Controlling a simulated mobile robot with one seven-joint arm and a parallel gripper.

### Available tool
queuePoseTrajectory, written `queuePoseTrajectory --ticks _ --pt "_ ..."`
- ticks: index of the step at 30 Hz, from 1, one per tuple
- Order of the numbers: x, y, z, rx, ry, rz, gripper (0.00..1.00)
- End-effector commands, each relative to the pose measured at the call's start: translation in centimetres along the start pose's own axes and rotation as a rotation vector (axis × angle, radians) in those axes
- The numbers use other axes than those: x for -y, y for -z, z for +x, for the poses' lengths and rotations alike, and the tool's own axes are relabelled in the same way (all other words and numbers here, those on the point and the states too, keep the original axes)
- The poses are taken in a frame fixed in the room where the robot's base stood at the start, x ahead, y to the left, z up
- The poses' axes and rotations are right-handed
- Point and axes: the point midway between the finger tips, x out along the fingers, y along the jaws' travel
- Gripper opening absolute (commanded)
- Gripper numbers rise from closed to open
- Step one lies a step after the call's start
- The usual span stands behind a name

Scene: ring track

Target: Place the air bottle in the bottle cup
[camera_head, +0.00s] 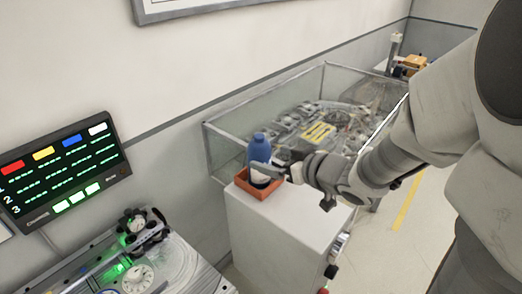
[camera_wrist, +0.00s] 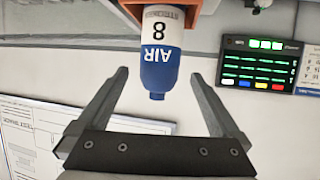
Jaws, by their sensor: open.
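The air bottle (camera_head: 260,149) has a blue top and a white lower part. It stands upright in a square orange holder (camera_head: 249,187) on the white cabinet. In the wrist view, which is upside down, the bottle (camera_wrist: 160,50) shows "AIR" and "8", and the orange holder (camera_wrist: 125,4) is at the top edge. My gripper (camera_head: 268,169) is at the bottle's right side in the head view. In the wrist view its open fingers (camera_wrist: 160,76) appear on either side of the bottle, with gaps. I cannot tell whether anything else is a bottle cup.
A glass-walled case (camera_head: 222,140) with machinery stands right behind the holder. The white cabinet top (camera_head: 300,215) is clear in front of it. A lit panel (camera_head: 62,170) and a machine with green lights (camera_head: 130,262) are at left.

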Motion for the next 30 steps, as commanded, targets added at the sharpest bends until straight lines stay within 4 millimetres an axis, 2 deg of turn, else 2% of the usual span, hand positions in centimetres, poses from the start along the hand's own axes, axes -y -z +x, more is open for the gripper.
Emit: queuePoseTrajectory --ticks 3,10,14,16,19,22,26,30 --pt "-0.1 0.1 -1.7 0.000 -0.002 -0.001 1.00" --pt "-0.6 0.3 -3.1 0.007 -0.034 -0.011 1.00" --pt "-2.8 1.2 -4.1 0.040 -0.168 -0.037 1.00" --pt "-4.4 1.9 -5.3 0.073 -0.273 -0.046 1.00" --pt "-6.2 2.5 -7.7 0.134 -0.420 -0.032 1.00" --pt "-7.0 2.5 -10.3 0.204 -0.534 0.009 1.00" --pt "-6.5 1.9 -13.8 0.307 -0.627 0.095 1.00" --pt "-3.8 0.6 -17.1 0.426 -0.645 0.207 1.00"
